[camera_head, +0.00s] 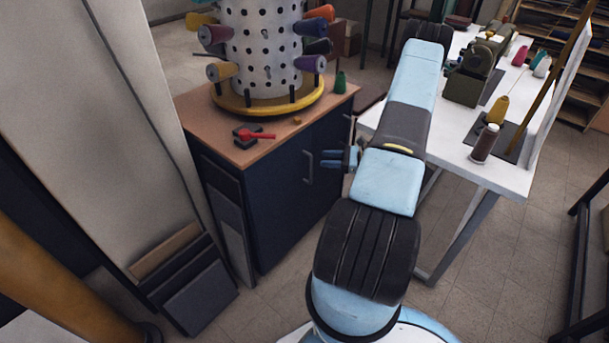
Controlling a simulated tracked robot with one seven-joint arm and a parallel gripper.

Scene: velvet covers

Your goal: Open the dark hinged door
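The dark navy hinged door (277,205) is on the front of a wood-topped cabinet left of centre, and looks closed. Its vertical bar handle (308,167) is on the door's right side. My gripper (326,159) is just right of that handle, its blue fingertips pointing left towards it. The fingers look parted, with a narrow dark gap and nothing seen between them. They appear apart from the handle, though depth is hard to judge. My arm hides part of the cabinet's right end.
A white perforated spool stand (262,45) with several thread cones sits on the cabinet top (215,110). A red-handled tool (255,135) lies near its edge. A white table (505,165) with a sewing machine (470,78) stands right of my arm. Dark panels (190,285) lean at lower left.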

